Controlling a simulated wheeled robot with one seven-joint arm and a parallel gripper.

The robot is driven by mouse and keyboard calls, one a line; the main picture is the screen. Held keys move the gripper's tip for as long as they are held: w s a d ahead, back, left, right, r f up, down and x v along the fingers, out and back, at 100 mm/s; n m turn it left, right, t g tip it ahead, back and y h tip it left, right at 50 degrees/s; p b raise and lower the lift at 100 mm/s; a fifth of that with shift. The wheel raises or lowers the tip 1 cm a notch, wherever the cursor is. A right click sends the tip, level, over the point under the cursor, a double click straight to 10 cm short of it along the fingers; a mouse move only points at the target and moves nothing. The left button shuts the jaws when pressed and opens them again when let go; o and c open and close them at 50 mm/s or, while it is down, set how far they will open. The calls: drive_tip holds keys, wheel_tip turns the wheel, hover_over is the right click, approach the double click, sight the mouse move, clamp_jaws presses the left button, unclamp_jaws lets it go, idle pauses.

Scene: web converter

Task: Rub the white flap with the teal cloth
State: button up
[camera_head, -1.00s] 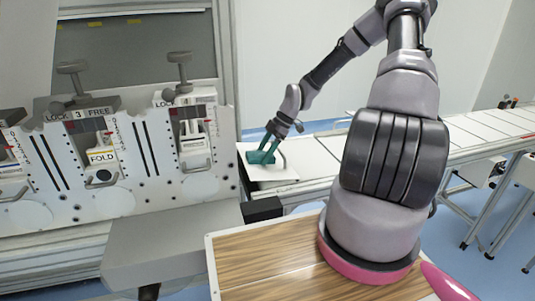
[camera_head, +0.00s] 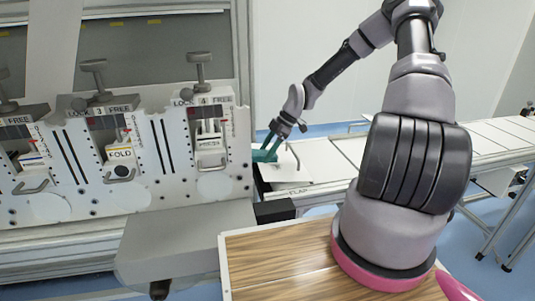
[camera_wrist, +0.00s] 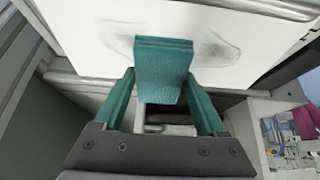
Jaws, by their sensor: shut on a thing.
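The teal cloth (camera_wrist: 163,65) is a folded pad held between the teal fingers of my gripper (camera_wrist: 160,92) in the wrist view. The white flap (camera_wrist: 75,38) lies beyond the fingers, with grey smudges on both sides of the cloth. The cloth overlaps the flap's near edge in this view; whether it touches the surface is unclear. In the head view, my gripper (camera_head: 268,146) is at the left end of the white flap (camera_head: 300,167), close to the machine panel. The cloth there is small and hard to separate from the fingers.
The converter panel (camera_head: 165,165) with FOLD and LOCK/FREE stations stands at left, close beside my gripper. A thin wire handle (camera_head: 295,156) stands on the flap. A conveyor (camera_head: 345,150) runs right. A wood-topped surface (camera_head: 280,265) is in front.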

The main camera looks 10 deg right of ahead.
sight(280, 155)
drive_tip(key=shift+d+f, duration=0.15)
drive_tip(key=shift+d, duration=0.8)
drive_tip(key=shift+d+f, duration=0.15)
drive_tip(key=shift+d, duration=0.8)
drive_tip(key=shift+d+f, duration=0.25)
drive_tip(key=shift+d, duration=0.65)
drive_tip(key=shift+d+f, duration=0.2)
drive_tip(key=shift+d, duration=0.7)
drive_tip(key=shift+w+d, duration=0.15)
drive_tip(key=shift+w, duration=1.05)
drive_tip(key=shift+a+r, duration=0.25)
drive_tip(key=shift+a, duration=0.7)
drive_tip(key=shift+a+r, duration=0.25)
drive_tip(key=shift+a, duration=0.65)
drive_tip(key=shift+s+a+r, duration=0.1)
drive_tip(key=shift+a+r, duration=0.05)
drive_tip(key=shift+a, duration=1.85)
drive_tip(key=shift+d+r, duration=0.15)
drive_tip(key=shift+r, duration=0.85)
drive_tip(key=shift+d+r, duration=0.2)
drive_tip(key=shift+r, duration=0.8)
drive_tip(key=shift+d+r, duration=0.15)
drive_tip(key=shift+r, duration=0.85)
drive_tip(key=shift+r, duration=0.1)
